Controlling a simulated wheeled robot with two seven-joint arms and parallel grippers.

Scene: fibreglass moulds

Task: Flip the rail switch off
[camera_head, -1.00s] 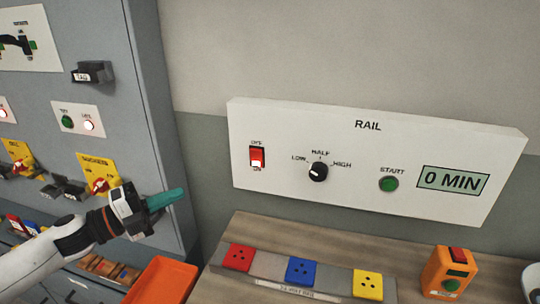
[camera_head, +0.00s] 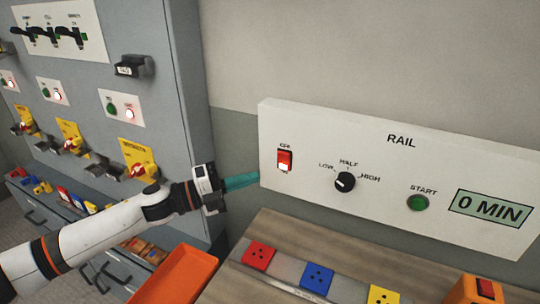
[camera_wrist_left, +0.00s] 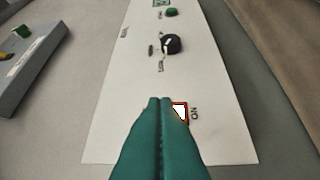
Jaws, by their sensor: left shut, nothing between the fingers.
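The white RAIL panel (camera_head: 300,208) is on the wall at the right in the head view. Its red rocker switch (camera_head: 284,160) is near the panel's left end, with a lighter lower part. My left gripper (camera_head: 256,176) has teal fingers, shut and empty, with the tips just left of the panel's left edge in the head view. In the left wrist view the shut fingers (camera_wrist_left: 160,100) point along the panel. They partly cover the switch (camera_wrist_left: 181,112), whose right part shows by the tips beside "ON". I cannot tell whether they touch it. My right gripper is not in view.
The panel also has a black knob (camera_head: 345,182), a green START button (camera_head: 418,203) and a "0 MIN" display (camera_head: 489,209). A grey cabinet (camera_head: 160,100) stands at the left. Below are an orange tray (camera_head: 182,274) and red (camera_head: 259,255), blue (camera_head: 317,278) and yellow (camera_head: 383,296) sockets.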

